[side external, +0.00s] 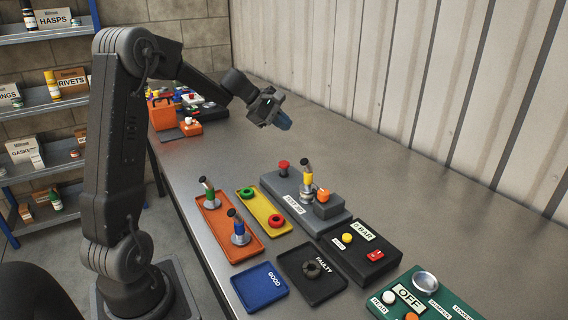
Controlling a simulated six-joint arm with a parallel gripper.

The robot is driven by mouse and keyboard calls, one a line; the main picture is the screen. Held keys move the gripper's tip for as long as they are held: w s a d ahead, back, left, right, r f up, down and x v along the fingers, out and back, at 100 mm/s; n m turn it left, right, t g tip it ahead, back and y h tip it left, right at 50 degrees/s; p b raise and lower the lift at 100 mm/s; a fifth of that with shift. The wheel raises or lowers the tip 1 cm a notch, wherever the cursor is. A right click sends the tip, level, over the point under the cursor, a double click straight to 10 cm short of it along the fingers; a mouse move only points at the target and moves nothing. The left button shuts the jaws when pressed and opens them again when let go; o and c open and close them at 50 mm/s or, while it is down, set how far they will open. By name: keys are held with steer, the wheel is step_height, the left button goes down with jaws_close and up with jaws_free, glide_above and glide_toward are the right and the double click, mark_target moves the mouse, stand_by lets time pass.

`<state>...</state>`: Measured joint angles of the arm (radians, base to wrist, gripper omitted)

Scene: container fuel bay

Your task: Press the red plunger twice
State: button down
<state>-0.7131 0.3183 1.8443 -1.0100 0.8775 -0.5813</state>
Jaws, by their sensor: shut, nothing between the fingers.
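A red round-topped plunger (283,165) stands upright at the far left end of the grey test jig (332,219). The plunger is not hidden.
An orange tray (213,221) holds green- and blue-collared nozzles. A yellow tray (259,207) holds green and red rings. A black 0 BAR box (361,252), blue GOOD tray (261,286), black FAULTY tray (330,284) and green panel (445,305) are nearer. The wall borders the table's right.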

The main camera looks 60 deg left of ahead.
mark_target(285, 163)
steer(key=shift+f, duration=4.4)
steer(key=shift+f, duration=0.15)
steer(key=shift+f, duration=0.25)
steer(key=shift+f, duration=1.4)
steer(key=shift+r, duration=1.85)
steer(key=shift+r, duration=2.5)
